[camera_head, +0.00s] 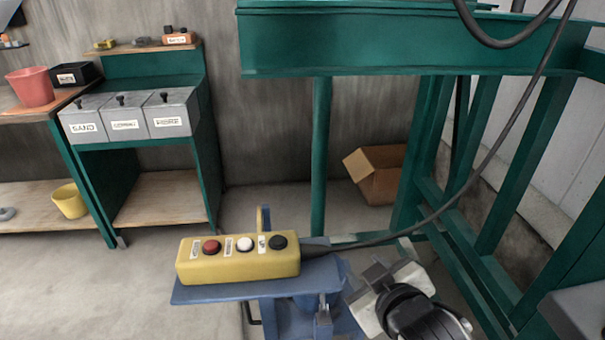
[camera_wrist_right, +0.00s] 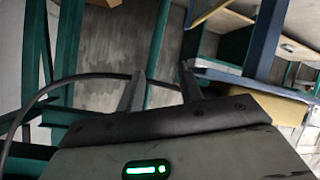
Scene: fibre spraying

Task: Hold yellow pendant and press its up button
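The yellow pendant (camera_head: 238,267) lies on a blue stand (camera_head: 235,291) in the head view. Its top carries a red button (camera_head: 211,247), a white button (camera_head: 245,244) and a black button (camera_head: 278,242); I cannot read their labels. A black cable (camera_head: 430,215) leaves its right end and rises to the upper right. My right gripper (camera_head: 378,270) is right of the pendant, apart from it. In the right wrist view its two fingers (camera_wrist_right: 160,88) stand apart with nothing held between them. My left gripper is out of view.
A green steel frame (camera_head: 320,150) stands behind the pendant and to the right. An open cardboard box (camera_head: 381,184) sits on the floor behind. Grey labelled bins (camera_head: 127,125) stand on a green bench at left. The floor left of the stand is clear.

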